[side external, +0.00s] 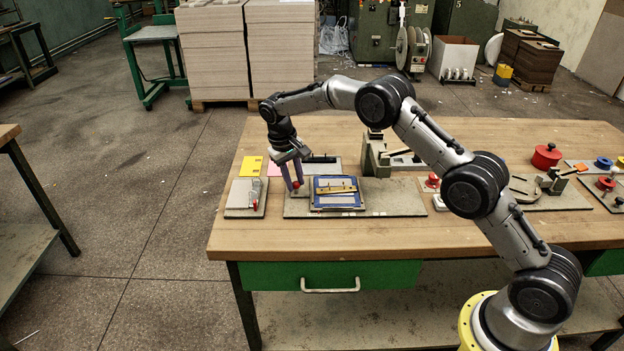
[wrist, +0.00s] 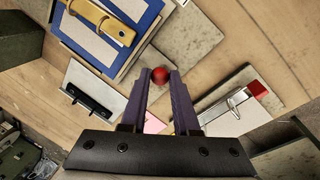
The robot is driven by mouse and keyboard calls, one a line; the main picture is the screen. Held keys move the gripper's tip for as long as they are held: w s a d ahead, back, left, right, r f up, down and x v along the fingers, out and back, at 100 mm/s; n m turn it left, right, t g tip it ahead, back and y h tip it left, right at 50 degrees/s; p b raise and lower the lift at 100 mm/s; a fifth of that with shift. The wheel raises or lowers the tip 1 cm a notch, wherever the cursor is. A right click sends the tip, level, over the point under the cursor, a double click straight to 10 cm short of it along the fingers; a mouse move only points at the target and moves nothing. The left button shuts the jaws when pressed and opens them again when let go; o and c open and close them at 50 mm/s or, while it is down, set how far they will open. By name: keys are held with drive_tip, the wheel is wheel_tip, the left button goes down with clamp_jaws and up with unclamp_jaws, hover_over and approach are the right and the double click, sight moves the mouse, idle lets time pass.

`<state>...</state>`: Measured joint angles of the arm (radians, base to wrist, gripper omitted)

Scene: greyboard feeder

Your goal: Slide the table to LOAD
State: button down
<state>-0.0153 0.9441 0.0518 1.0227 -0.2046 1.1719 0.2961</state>
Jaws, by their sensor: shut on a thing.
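The sliding table (side external: 322,205), a blue-edged plate with grey board on it, sits on a grey base board (side external: 400,205) near the bench's front left. A yellow bar (side external: 335,189) lies across it. In the wrist view the table's blue edge (wrist: 143,28) is at upper left. A red ball knob (wrist: 160,75) is at the table's left side in the side view. My gripper (side external: 294,179) points down there, its purple fingers shut on the knob; in the wrist view its fingertips (wrist: 163,84) flank the knob. The knob's link to the table is hidden. No LOAD mark is readable.
A grey plate with a red-tipped toggle clamp (side external: 254,196) lies left of the base board. A dark-handled fixture (side external: 320,159) is behind the table, with a grey upright block (side external: 374,156) at back right. Bare base board shows right of the table.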

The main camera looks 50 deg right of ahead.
drive_tip(key=shift+w+a+r, duration=0.15)
drive_tip(key=shift+w+a, duration=0.5)
drive_tip(key=shift+w, duration=0.05)
drive_tip(key=c, duration=0.7)
unclamp_jaws()
drive_tip(key=shift+o, duration=0.2)
wheel_tip(320, 180, up, 13)
drive_tip(key=a, duration=0.2)
drive_tip(key=shift+w+a+r, duration=0.15)
drive_tip(key=shift+a+r, duration=0.05)
drive_tip(key=shift+a, duration=0.05)
